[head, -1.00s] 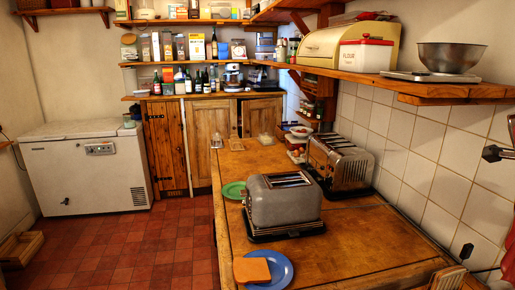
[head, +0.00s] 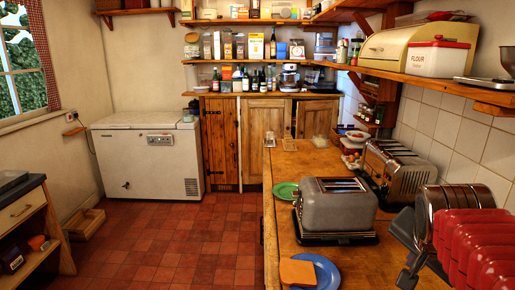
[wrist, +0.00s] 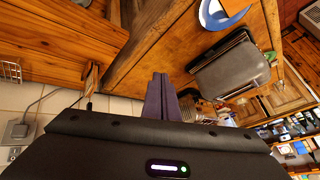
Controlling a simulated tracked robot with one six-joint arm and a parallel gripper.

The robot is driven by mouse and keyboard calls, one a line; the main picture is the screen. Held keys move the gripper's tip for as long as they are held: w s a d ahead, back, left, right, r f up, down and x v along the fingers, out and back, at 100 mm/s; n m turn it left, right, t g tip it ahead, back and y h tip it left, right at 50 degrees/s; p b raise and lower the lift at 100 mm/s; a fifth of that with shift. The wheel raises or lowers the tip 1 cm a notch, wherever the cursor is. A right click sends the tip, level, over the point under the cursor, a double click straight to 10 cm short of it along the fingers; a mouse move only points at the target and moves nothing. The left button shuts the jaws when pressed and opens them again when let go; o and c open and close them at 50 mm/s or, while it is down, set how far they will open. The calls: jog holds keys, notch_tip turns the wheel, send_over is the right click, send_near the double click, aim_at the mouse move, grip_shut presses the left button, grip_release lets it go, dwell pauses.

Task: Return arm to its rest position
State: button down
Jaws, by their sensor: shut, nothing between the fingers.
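My gripper (wrist: 160,80) shows in the wrist view as two dark fingers pressed together, with nothing between them. In the head view my arm, red and ribbed with dark parts, is at the lower right over the right side of the counter. The fingertips are hard to make out there. The grey toaster (head: 336,207) stands on the wooden counter to the left of my arm, apart from it. It also shows beside the fingers in the wrist view (wrist: 232,72).
A shelf (head: 430,82) overhangs the right.

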jog(key=s+a+f+n+y, duration=0.2)
jog(key=a+n, duration=0.4)
jog(key=a, duration=0.3)
jog(key=s+a+f+n+y, duration=0.2)
jog(key=s+a+f+n, duration=0.3)
jog(key=a, duration=0.5)
jog(key=shift+s+a+f+n, duration=0.25)
jog(key=shift+f+n, duration=0.3)
jog(key=shift+n, duration=0.45)
